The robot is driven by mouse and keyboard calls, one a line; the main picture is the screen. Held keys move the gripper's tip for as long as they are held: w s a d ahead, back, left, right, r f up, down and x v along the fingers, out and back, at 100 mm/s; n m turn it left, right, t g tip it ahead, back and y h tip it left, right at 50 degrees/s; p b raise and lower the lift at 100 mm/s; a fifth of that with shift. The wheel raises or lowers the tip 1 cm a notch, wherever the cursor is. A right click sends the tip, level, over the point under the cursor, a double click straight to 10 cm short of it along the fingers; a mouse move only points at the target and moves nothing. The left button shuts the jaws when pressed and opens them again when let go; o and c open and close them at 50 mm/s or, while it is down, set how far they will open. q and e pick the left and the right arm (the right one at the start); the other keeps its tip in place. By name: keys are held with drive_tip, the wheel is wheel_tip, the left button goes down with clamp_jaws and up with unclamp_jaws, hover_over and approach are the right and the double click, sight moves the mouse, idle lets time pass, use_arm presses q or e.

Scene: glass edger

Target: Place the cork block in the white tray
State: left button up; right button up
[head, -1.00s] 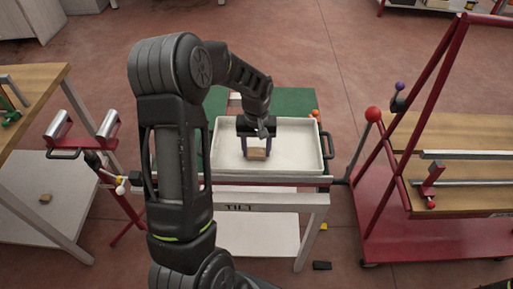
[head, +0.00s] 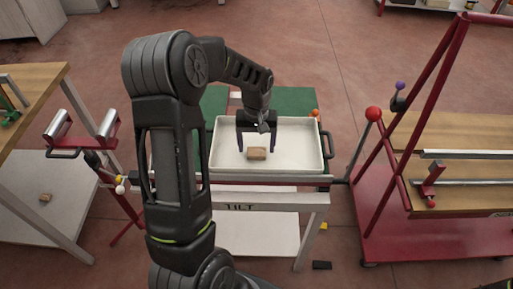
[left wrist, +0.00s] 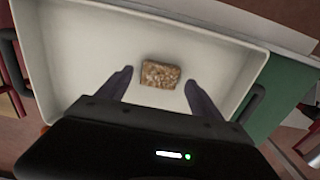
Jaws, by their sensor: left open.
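The cork block (head: 256,153) lies on the floor of the white tray (head: 304,151), near the middle. In the left wrist view the cork block (left wrist: 160,74) shows mottled brown, apart from both fingers, inside the pale tray (left wrist: 75,40). My left gripper (head: 258,150) is open above the tray, its two fingers spread to either side of the block. In the left wrist view the open fingers (left wrist: 157,85) point toward the block and hold nothing. My right gripper is not in view.
The tray sits on a green-topped stand (head: 292,104) marked TILT. A red-framed cart (head: 380,225) with a wooden top stands at the right, and a lever with a red ball (head: 373,114) rises beside the tray. A wooden bench (head: 30,85) is at the left.

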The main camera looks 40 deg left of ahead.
sight(256, 151)
use_arm(q)
wheel_tip(256, 151, up, 10)
drive_tip(key=shift+r+b, duration=0.2)
drive_tip(key=shift+b, duration=0.2)
idle(0.4)
